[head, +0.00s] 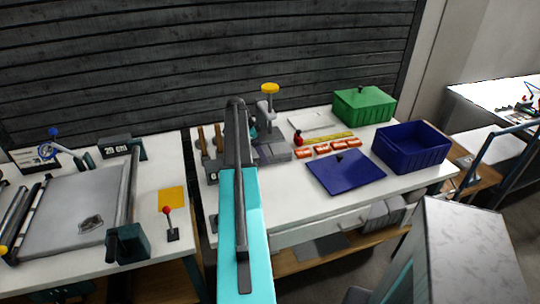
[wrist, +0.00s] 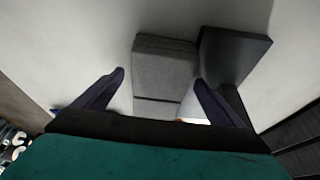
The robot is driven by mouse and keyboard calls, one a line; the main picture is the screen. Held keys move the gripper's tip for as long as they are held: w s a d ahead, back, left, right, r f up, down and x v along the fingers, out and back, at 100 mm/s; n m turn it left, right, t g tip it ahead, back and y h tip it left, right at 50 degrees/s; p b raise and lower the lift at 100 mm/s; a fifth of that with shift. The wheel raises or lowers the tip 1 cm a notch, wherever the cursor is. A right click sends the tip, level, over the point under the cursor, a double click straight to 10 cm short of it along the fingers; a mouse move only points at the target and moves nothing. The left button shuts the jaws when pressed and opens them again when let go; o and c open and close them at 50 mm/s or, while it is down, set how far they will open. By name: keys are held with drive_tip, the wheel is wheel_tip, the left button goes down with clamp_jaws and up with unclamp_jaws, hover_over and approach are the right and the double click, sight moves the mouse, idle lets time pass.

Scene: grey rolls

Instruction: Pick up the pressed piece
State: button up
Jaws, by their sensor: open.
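In the wrist view my gripper (wrist: 161,78) is open, with its two dark purple fingers apart and nothing held between them. A grey block (wrist: 165,65) with a seam across its lower part lies beyond and between the fingertips. I cannot tell whether they touch it. In the head view a small press (head: 266,110) with a yellow knob stands on the white bench, with grey blocks (head: 273,152) at its foot. I cannot single out the pressed piece. In the head view my arm hides part of the area around the press, and my gripper cannot be made out clearly.
A darker block (wrist: 235,55) stands right of the grey one. On the bench are a blue board (head: 345,175), several orange-red pieces (head: 322,149), a blue crate (head: 411,147) and a green box (head: 363,106). A roller table (head: 75,215) stands left, across a gap.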

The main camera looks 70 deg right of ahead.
drive_tip(key=c, duration=1.2)
drive_tip(key=shift+a, duration=0.1)
drive_tip(key=shift+s+a+r+b, duration=0.2)
drive_tip(key=shift+a+r+b, duration=0.15)
drive_tip(key=shift+a+r, duration=0.15)
drive_tip(key=shift+s+a+r+b, duration=0.65)
drive_tip(key=shift+a+r, duration=0.55)
drive_tip(key=shift+a, duration=0.8)
drive_tip(key=shift+s+a+r+b, duration=0.4)
drive_tip(key=shift+s+a+r, duration=0.65)
drive_tip(key=shift+a, duration=0.9)
drive_tip(key=shift+s+a+r+b, duration=0.6)
drive_tip(key=shift+a+r, duration=0.7)
drive_tip(key=shift+a, duration=0.7)
